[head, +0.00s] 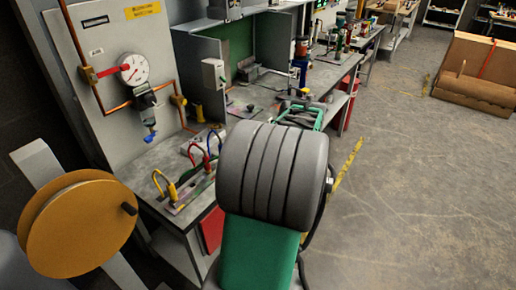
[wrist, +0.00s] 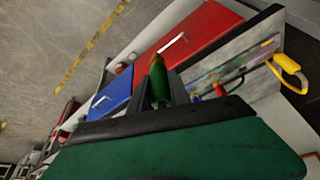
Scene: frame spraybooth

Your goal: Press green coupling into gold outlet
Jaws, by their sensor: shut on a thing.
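My gripper (wrist: 158,92) is shut on a green coupling (wrist: 159,84) with a brass-coloured end, seen between the dark fingers in the wrist view. In the head view my own arm hides most of the gripper, and I cannot make out the coupling there. A gold fitting (head: 179,100) sits on the copper pipe at the right of the grey panel, left of my arm. I cannot tell for sure that it is the gold outlet. The coupling is apart from it.
Yellow (head: 165,186), red (head: 194,152) and blue looped hoses stand on the near bench. The panel carries a pressure gauge (head: 131,69) and a red-handled valve (head: 90,74). An orange reel (head: 78,226) is at lower left. Open floor (head: 420,190) lies to the right.

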